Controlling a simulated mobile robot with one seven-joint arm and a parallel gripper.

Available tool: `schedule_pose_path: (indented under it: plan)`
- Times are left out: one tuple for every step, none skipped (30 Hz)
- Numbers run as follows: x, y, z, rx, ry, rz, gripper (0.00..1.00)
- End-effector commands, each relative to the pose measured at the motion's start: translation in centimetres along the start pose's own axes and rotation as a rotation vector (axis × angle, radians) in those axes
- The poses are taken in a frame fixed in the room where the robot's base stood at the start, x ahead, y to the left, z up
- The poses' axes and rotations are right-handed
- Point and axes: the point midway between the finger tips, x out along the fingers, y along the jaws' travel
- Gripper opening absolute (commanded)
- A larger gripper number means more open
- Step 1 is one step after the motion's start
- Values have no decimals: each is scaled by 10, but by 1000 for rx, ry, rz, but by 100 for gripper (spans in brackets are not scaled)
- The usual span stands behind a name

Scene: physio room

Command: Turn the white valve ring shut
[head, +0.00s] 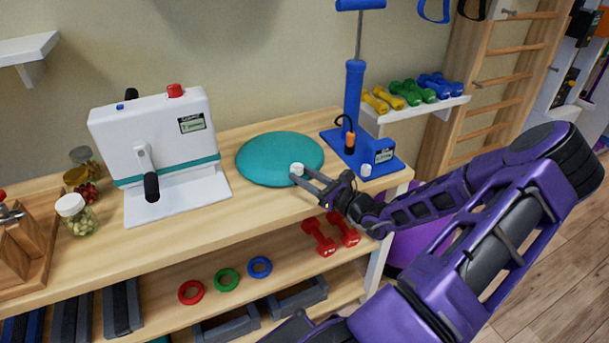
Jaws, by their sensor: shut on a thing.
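A flat round teal cushion (270,159) lies on the wooden bench top. The small white valve ring (297,168) shows at the cushion's right front edge. My gripper (299,176) reaches in from the right, low over the bench, and its fingertips are closed on the white valve ring. The fingers hide part of the ring, and its turned position cannot be made out.
A blue upright pump (354,95) stands right of the cushion, close behind my gripper, with a small white piece (366,170) at its base. A white machine (163,140) with a black-gripped crank stands left. Jars (76,213) stand farther left. Dumbbells (319,237) lie on the lower shelf.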

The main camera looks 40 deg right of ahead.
Motion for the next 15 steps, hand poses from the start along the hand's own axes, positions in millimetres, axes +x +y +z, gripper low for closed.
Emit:
schedule_pose_path:
  plan:
    - [0, 1, 2, 3, 0, -14, 0]
    - [0, 1, 2, 4, 0, -25, 0]
    - [0, 2, 2, 4, 1, -41, 0]
    - [0, 3, 3, 4, 1, -55, 0]
    - [0, 3, 3, 5, 1, -71, 0]
    - [0, 5, 3, 6, 1, -94, 0]
    - [0, 5, 3, 6, 2, -113, 0]
    - [0, 6, 4, 6, 1, -134, 0]
    - [1, 7, 4, 7, 3, -161, 0]
    - [1, 8, 4, 7, 3, -183, 0]
    - [1, 8, 4, 6, 3, -206, 0]
    - [2, 10, 5, 8, 3, -236, 0]
    - [1, 10, 4, 8, 4, -260, 0]
    - [2, 11, 5, 7, 4, -283, 0]
    - [2, 12, 5, 7, 3, -315, 0]
